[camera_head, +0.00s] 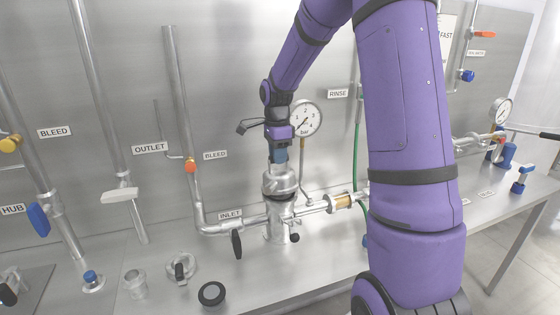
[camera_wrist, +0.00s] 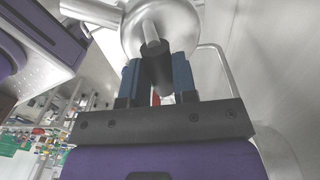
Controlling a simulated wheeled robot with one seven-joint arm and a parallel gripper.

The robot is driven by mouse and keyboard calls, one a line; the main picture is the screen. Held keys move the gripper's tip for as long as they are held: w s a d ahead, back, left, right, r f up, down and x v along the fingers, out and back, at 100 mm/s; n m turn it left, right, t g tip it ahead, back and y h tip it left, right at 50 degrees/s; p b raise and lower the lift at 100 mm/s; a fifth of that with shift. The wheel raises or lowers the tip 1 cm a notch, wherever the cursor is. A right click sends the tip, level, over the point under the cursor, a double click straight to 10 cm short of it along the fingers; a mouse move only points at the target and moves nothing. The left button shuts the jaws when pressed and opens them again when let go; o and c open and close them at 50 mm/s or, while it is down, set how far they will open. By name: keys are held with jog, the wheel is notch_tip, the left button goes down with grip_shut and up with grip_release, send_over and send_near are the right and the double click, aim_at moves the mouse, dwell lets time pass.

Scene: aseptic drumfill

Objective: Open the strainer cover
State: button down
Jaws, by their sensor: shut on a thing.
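The strainer (camera_head: 277,218) is a shiny metal vessel on the bench, in the pipe line by the INLET label. Its rounded metal cover (camera_head: 279,182) is at the top, and it also shows in the wrist view (camera_wrist: 178,28). A metal stem with a dark cylindrical handle (camera_wrist: 156,66) sticks out from the cover. My gripper (camera_head: 279,157) is right above the cover. In the wrist view its blue fingers (camera_wrist: 157,82) stand on both sides of the dark handle, shut on it. The fingers partly hide the handle in the head view. I cannot tell whether the cover is seated or raised.
A pressure gauge (camera_head: 305,118) stands close behind my gripper. A black-handled valve (camera_head: 237,244) is left of the strainer, and a brass-coloured fitting (camera_head: 343,201) is right. Loose fittings, including a black-rimmed ring (camera_head: 212,293), lie on the front bench (camera_head: 255,290).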

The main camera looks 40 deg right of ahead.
jog(key=w+g, duration=0.2)
jog(key=w+d+g+y, duration=0.1)
jog(key=w, duration=0.1)
jog(key=shift+r, duration=0.4)
jog(key=shift+w+d, duration=0.3)
jog(key=shift+w, duration=0.55)
jog(key=shift+w+d, duration=0.25)
jog(key=shift+w, duration=0.55)
jog(key=c, duration=0.9)
grip_release()
jog(key=shift+r, duration=0.1)
